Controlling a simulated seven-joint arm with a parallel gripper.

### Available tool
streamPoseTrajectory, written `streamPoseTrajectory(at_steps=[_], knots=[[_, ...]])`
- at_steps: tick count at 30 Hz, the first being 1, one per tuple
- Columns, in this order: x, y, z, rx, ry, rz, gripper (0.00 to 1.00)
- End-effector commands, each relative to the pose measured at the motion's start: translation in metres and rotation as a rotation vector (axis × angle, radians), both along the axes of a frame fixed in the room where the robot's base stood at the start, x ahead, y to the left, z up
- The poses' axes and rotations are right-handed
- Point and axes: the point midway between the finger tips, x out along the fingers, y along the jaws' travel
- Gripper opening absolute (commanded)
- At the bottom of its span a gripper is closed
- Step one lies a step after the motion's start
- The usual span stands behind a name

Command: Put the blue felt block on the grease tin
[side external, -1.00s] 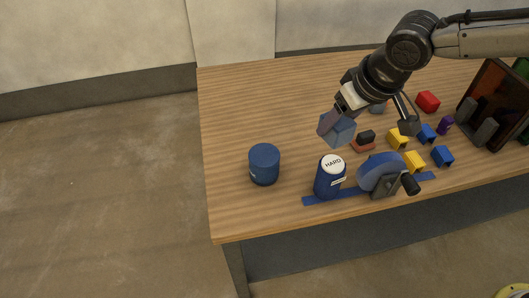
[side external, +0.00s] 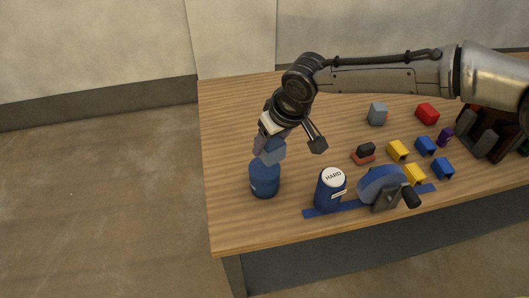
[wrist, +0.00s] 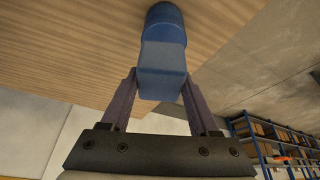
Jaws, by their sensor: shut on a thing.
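The blue felt block (side external: 272,157) is between the fingers of my gripper (side external: 267,145), which is shut on it. The block hangs slightly tilted, right over the plain round blue tin (side external: 264,183) at the left of the table. Its lower edge overlaps the tin's top in the side view; I cannot tell whether they touch. In the wrist view the block (wrist: 162,72) sits between both fingers, with the blue tin (wrist: 165,20) just beyond it. A second blue tin (side external: 330,190), with a white lid reading HARD, stands to the right.
A blue wheel on a grey stand (side external: 383,188) is beside the HARD tin, on a blue strip. Several yellow and blue blocks (side external: 398,150), a red block (side external: 427,113) and a grey block (side external: 377,113) lie further right. The table left of the plain tin is clear.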

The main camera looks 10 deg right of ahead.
Motion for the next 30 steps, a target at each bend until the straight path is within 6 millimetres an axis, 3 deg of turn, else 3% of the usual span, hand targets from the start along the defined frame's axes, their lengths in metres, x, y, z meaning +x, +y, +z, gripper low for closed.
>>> streamPoseTrajectory(at_steps=[8,15,27,28,30], knots=[[0.012,0.009,-0.017,0.0,-0.001,0.0,0.08],[0.013,0.009,-0.047,-0.002,0.0,0.001,0.08],[0.013,0.01,-0.052,0.0,-0.001,0.0,0.08],[0.013,0.01,-0.052,0.0,-0.001,0.0,0.63],[0.013,0.01,-0.052,0.0,-0.001,0.0,0.76]])
